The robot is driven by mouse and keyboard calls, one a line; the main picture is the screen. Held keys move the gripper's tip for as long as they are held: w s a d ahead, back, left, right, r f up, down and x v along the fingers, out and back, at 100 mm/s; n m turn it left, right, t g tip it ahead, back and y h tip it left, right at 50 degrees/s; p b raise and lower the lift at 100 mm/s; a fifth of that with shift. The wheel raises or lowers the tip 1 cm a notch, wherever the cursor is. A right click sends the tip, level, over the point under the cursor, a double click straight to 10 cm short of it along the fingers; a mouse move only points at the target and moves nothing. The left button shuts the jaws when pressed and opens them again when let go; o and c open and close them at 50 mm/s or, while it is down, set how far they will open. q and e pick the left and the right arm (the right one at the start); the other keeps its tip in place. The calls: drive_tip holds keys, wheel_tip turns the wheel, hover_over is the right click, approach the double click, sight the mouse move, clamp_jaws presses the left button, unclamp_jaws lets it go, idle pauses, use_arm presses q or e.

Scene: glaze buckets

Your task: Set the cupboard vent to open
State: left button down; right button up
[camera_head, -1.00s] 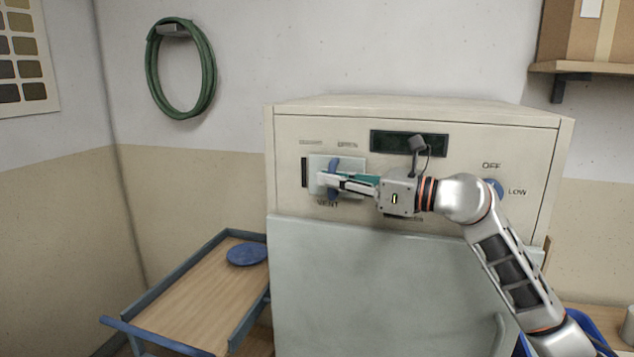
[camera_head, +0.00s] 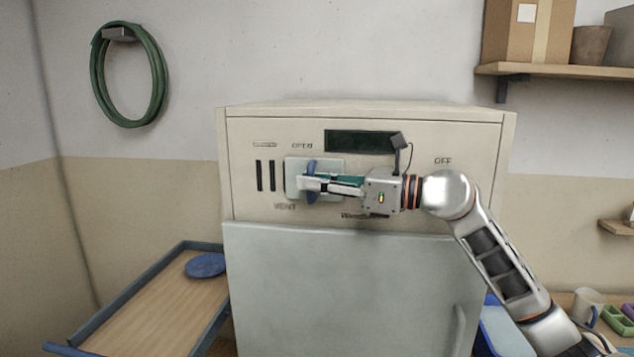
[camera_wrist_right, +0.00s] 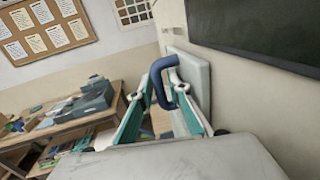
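The vent is a pale plate (camera_head: 334,164) with a blue handle (camera_head: 312,170) on the upper left front of the cream cupboard (camera_head: 470,140). Two dark slots (camera_head: 265,176) are uncovered left of the plate. The handle stands below and slightly right of the OPEN label (camera_head: 302,146); the VENT label (camera_head: 285,207) is underneath. My right gripper (camera_head: 310,184) reaches in from the right, its fingers at the handle. In the right wrist view the blue handle (camera_wrist_right: 157,70) sits between the teal-padded fingers, which close in on it. My left gripper is out of view.
A dark display (camera_head: 358,141) and an OFF label lie above and right of my gripper. The cupboard's grey door (camera_head: 340,290) is shut. A wooden trolley (camera_head: 150,310) with a blue disc (camera_head: 205,265) stands left. A shelf (camera_head: 560,70) is at upper right.

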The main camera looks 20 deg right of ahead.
drive_tip(key=v, duration=1.2)
drive_tip(key=shift+s, duration=0.1)
idle(0.4)
